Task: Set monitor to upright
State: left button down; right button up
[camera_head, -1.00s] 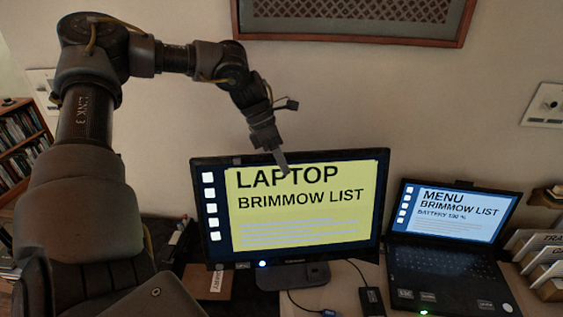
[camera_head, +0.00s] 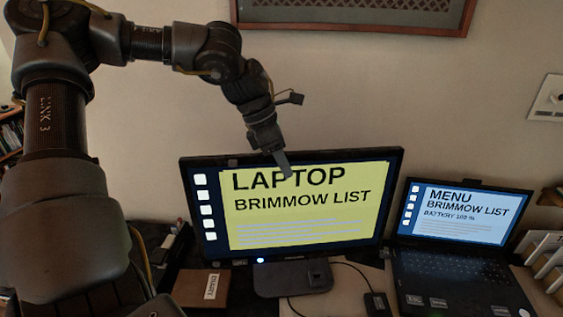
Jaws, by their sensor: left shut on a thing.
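The monitor (camera_head: 300,215) stands on its dark base (camera_head: 292,279) on the desk, its lit screen facing me with a yellow window reading "LAPTOP BRIMMOW LIST". My left gripper (camera_head: 283,163) comes down from above and is shut on the monitor's top edge, a little right of the middle of the left half. One finger shows in front of the screen; the other is hidden behind the panel. The panel's top edge slopes slightly up to the right in the picture. My right gripper is not in view.
An open laptop (camera_head: 459,278) stands right of the monitor. File holders (camera_head: 545,255) are at the far right. A brown box (camera_head: 200,288) lies left of the base. A cable and small black adapter (camera_head: 376,303) lie between base and laptop. The wall is behind.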

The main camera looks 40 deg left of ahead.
pick_arm(q)
jog(key=shift+s+d+f, duration=0.15)
jog(key=shift+s+f, duration=0.2)
dwell(0.4)
jog(key=c, duration=1.2)
grip_release()
jog(key=shift+c, duration=0.2)
jog(key=shift+d+r, duration=0.1)
jog(key=shift+r, duration=0.05)
jog(key=shift+w+r, duration=0.1)
jog(key=shift+w, duration=0.05)
jog(key=b+v, duration=0.1)
jog(key=v, duration=1)
jog(key=shift+c, duration=0.3)
